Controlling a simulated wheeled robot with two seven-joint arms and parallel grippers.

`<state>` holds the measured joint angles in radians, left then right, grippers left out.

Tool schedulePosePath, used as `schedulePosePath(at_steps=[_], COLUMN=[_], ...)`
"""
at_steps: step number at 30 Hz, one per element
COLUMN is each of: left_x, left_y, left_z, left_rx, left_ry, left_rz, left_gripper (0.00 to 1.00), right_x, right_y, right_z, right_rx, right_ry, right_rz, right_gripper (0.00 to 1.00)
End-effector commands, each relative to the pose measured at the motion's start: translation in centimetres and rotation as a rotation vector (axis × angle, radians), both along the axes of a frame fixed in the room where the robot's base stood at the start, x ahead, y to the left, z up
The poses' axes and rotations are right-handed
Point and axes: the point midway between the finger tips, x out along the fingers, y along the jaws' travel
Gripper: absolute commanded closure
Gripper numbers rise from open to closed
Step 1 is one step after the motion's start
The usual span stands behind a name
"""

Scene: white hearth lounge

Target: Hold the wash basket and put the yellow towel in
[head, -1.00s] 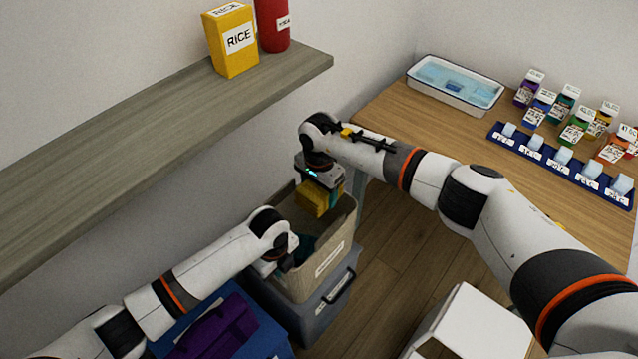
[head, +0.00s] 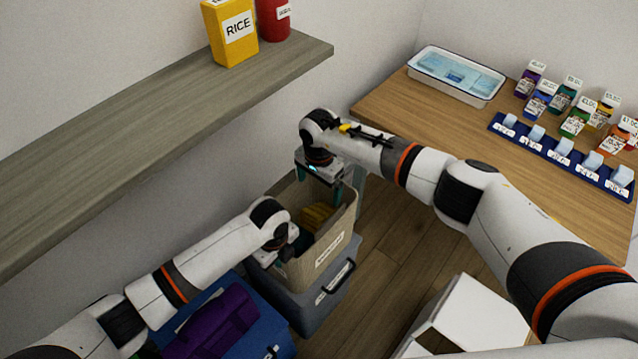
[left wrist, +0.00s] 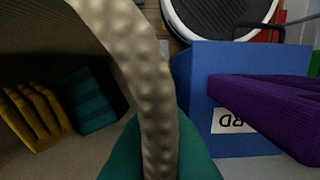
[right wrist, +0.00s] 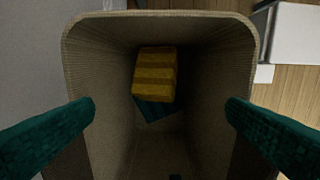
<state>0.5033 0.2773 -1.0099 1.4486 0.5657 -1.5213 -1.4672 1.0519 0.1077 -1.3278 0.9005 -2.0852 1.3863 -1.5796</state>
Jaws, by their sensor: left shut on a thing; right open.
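The tan wash basket (head: 335,236) stands upright on a grey lidded box. The yellow towel (head: 316,216) lies inside the basket; it also shows in the left wrist view (left wrist: 36,115) and in the right wrist view (right wrist: 155,72). A dark teal cloth (right wrist: 158,109) lies beside and partly under it in the basket. My left gripper (head: 278,250) is shut on the basket's near rim; the left wrist view shows the rim (left wrist: 150,100) between its teal fingers. My right gripper (right wrist: 160,112) is open and empty above the basket opening, with a finger toward each side.
The grey box (head: 318,298) supports the basket. A blue box with a purple folded item (head: 212,325) stands at the left. A shelf (head: 150,150) with a rice box (head: 231,32) runs along the wall. A wooden table (head: 400,108) and a white stool-like piece (head: 478,318) are at right.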

Motion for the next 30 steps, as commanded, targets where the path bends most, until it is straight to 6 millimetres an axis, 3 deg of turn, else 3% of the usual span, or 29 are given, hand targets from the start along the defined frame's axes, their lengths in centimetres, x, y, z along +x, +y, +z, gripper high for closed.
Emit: schedulePosePath(at_steps=[7,21,30], left_x=[0.0,0.0,0.0], left_y=[0.0,0.0,0.0], left_z=[0.0,0.0,0.0], left_rx=[-0.001,-0.001,-0.001], left_ry=[-0.001,-0.001,-0.001], left_rz=[0.0,0.0,0.0], left_gripper=[1.0,1.0,1.0], right_x=[0.1,0.1,0.0], right_y=[-0.1,0.0,0.0], right_z=[1.4,10.4,12.0], right_rx=[0.001,0.001,-0.001], right_ry=[-0.004,-0.002,0.001], right_rz=[-0.001,0.0,0.0], right_gripper=[0.04,0.04,0.04])
